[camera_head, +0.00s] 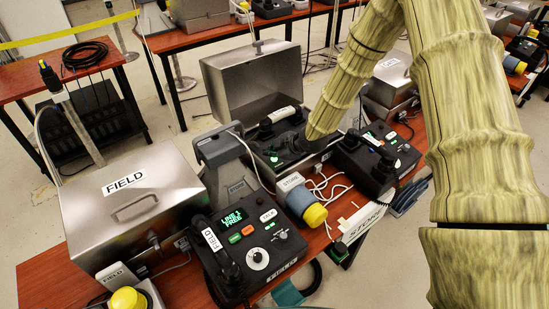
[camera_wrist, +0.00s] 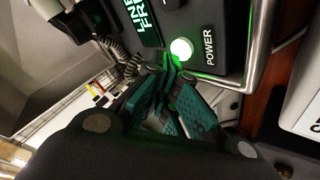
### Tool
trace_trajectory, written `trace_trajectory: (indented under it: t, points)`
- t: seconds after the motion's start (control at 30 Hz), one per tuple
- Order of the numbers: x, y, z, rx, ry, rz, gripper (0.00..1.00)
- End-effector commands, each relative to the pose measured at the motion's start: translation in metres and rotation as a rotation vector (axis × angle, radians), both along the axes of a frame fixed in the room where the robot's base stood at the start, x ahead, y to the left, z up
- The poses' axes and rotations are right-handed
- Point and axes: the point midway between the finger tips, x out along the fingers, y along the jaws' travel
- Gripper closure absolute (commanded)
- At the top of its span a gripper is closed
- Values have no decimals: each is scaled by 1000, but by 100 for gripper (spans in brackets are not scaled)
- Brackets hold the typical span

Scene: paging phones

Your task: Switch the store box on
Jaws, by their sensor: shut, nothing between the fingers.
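The store box (camera_head: 233,88) is an open metal case with its lid raised, at the middle of the head view. A dark phone unit with a handset (camera_head: 281,117) sits inside it. In the wrist view the unit's round power button (camera_wrist: 181,48) glows green beside a POWER label (camera_wrist: 208,47). Its screen (camera_wrist: 146,22) is lit with green text reading LINE FREE, partly cut off. My gripper (camera_wrist: 172,80) is shut and empty, its teal fingertips just below the button; whether they touch it I cannot tell. In the head view my arm reaches into the box and hides part of the unit.
A closed FIELD case (camera_head: 127,207) and a FIELD phone (camera_head: 252,250) stand at the left and front. A blue and yellow plug (camera_head: 302,203) labelled STORE lies before the box. Another phone (camera_head: 377,160) and loose white cables crowd the right.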

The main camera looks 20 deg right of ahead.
Motion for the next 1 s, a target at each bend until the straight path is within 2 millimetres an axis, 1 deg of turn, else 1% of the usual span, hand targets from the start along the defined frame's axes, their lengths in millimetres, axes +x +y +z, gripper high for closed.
trace_trajectory:
  t: [0.27,1.0]
  points:
    - [0,0,2,0,0,0,100]
    - [0,0,56,1,0,-1,100]
